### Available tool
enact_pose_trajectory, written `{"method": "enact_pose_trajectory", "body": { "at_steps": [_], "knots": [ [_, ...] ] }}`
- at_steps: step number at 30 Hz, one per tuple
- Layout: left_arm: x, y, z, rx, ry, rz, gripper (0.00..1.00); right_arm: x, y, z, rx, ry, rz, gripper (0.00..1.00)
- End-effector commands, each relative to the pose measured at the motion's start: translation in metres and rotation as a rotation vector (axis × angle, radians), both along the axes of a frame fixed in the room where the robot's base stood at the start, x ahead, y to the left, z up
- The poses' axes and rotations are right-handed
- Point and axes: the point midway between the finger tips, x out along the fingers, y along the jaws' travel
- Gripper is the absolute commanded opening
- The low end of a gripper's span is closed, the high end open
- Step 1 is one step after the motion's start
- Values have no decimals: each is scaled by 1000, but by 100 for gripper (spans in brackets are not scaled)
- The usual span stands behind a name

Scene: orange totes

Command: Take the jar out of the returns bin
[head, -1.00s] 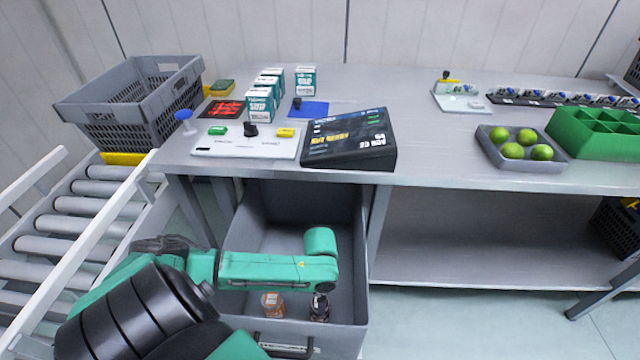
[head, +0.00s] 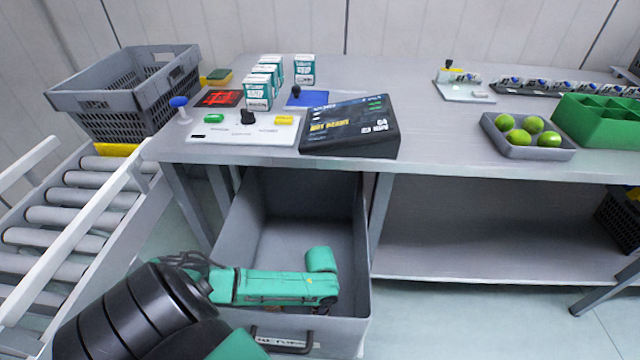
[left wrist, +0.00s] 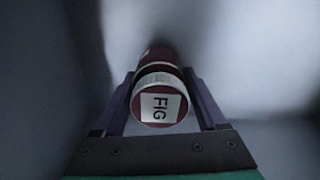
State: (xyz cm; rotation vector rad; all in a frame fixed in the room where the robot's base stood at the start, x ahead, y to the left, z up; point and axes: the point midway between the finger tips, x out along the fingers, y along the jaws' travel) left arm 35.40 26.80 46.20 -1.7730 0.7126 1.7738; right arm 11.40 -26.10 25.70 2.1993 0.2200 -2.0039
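The returns bin (head: 345,325) is a deep grey drawer below the table, pulled out, with a handle and a partly hidden label on its front. My left arm reaches down into it, and the arm hides the gripper and the jars in the head view. In the left wrist view a dark red jar (left wrist: 158,82) with a white lid label reading "FIG" stands between the two fingers of my left gripper (left wrist: 160,80). The fingers are spread, one on each side, with a narrow gap seeming to show beside the jar. My right gripper is out of view.
The table (head: 430,130) overhangs the bin's back. A roller conveyor (head: 75,215) and grey crate (head: 120,110) are at left. Bin walls surround the gripper.

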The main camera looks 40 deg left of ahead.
Motion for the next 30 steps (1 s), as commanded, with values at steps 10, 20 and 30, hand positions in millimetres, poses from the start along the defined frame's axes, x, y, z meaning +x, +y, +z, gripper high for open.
{"method": "enact_pose_trajectory", "body": {
  "at_steps": [10, 20, 30],
  "knots": [
    [1, 0, 2, 0, -1, 0, 0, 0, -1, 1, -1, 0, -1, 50],
    [1, 1, 73, 2, -6, -3, 0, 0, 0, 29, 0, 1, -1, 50],
    [1, 0, 183, 1, -4, -1, 0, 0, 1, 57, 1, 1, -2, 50]
  ]
}}
